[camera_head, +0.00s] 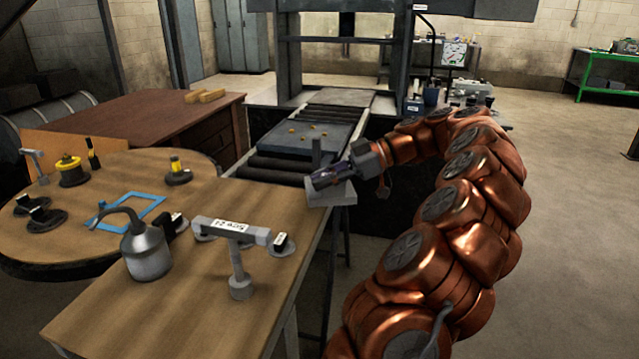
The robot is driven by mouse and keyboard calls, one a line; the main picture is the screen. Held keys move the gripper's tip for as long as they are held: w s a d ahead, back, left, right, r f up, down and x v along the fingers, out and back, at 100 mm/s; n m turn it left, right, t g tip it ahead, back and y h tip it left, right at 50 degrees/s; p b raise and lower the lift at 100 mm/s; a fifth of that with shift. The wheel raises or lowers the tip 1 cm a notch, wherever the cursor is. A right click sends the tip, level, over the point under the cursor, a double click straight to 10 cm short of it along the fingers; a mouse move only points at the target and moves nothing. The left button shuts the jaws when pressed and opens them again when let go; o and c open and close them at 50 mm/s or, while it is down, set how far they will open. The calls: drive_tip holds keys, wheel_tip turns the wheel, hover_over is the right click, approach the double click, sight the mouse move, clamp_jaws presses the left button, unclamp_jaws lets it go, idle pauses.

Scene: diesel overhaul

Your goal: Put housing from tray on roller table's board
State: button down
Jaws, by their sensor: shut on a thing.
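My gripper (322,180) is at the centre of the view, at the far right corner of the wooden bench, pointing left. The roller table (264,173) runs away behind the gripper. Its grey board (290,139) lies on the rollers, with several small brass-coloured spots on top.
A blue frame (128,209) lies on the round table (75,235). A press frame (290,60) stands over the rollers' far end.

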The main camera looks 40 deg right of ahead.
sight(312, 189)
drive_tip(key=w+a+f, duration=0.1)
drive_tip(key=w+a, duration=0.1)
drive_tip(key=w, duration=0.1)
drive_tip(key=w+a+f+p, duration=0.1)
drive_tip(key=w+a, duration=0.2)
drive_tip(key=w, duration=0.1)
drive_tip(key=w+a+f, duration=0.1)
drive_tip(key=w+a, duration=0.2)
drive_tip(key=w, duration=0.1)
drive_tip(key=shift+a+p, duration=0.2)
drive_tip(key=shift+p, duration=0.1)
drive_tip(key=shift+f, duration=0.8)
drive_tip(key=shift+f, duration=0.1)
drive_tip(key=c, duration=1.2)
unclamp_jaws()
drive_tip(key=shift+o, duration=0.2)
drive_tip(key=b+v, duration=0.1)
drive_tip(key=v, duration=1.1)
drive_tip(key=shift+s, duration=0.1)
